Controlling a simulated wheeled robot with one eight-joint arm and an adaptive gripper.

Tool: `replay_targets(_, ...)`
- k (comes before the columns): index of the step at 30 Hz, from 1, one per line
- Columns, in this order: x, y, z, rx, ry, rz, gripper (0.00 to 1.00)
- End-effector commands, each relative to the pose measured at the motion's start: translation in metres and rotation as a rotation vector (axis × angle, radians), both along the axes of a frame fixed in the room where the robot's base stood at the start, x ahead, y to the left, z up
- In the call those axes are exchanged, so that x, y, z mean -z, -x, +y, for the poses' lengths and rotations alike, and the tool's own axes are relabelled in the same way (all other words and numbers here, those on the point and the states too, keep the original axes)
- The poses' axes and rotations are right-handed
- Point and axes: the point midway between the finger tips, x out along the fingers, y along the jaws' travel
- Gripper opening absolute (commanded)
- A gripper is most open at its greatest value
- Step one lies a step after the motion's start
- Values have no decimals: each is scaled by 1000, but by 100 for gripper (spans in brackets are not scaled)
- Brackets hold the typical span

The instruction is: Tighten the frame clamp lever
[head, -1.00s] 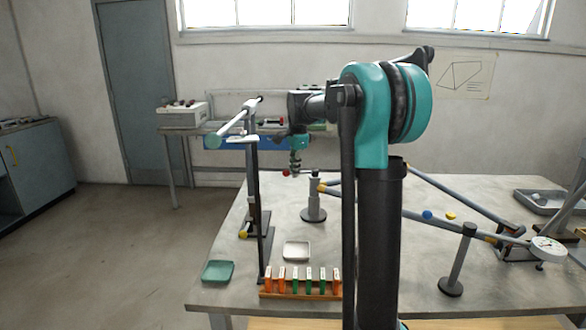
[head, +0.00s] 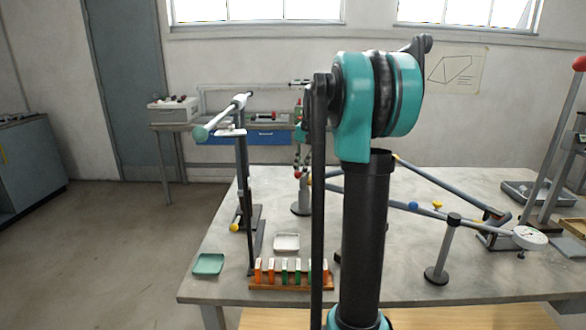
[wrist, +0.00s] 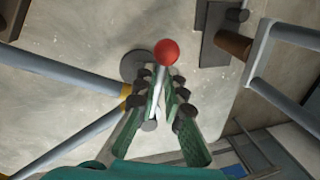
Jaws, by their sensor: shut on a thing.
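The clamp lever is a slim pale rod (wrist: 156,98) with a red ball knob (wrist: 166,52) at its end. The knob also shows in the head view (head: 298,175), just by the clamp post (head: 301,192). My gripper (wrist: 158,84) has its green fingers closed on the rod from both sides, with the knob sticking out past the fingertips. In the head view my gripper (head: 298,155) points down above the post and is partly hidden by my arm. The grey frame tubes (wrist: 65,72) meet at a yellow collar (wrist: 126,91) beside the fingers. The lever's pivot is hidden.
A white-topped stand (head: 240,160) rises left of my gripper. In front are a rack of orange and green blocks (head: 290,283), a white tray (head: 286,242) and a green tray (head: 208,264). A dial gauge (head: 529,237) is at right.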

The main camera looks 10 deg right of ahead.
Motion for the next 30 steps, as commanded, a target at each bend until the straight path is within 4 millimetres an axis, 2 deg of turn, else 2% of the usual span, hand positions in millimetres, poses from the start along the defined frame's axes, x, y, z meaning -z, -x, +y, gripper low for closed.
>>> replay_targets(13,0,6,-17,-213,0,0,0)
replay_targets(30,0,6,-20,-239,1,-1,0)
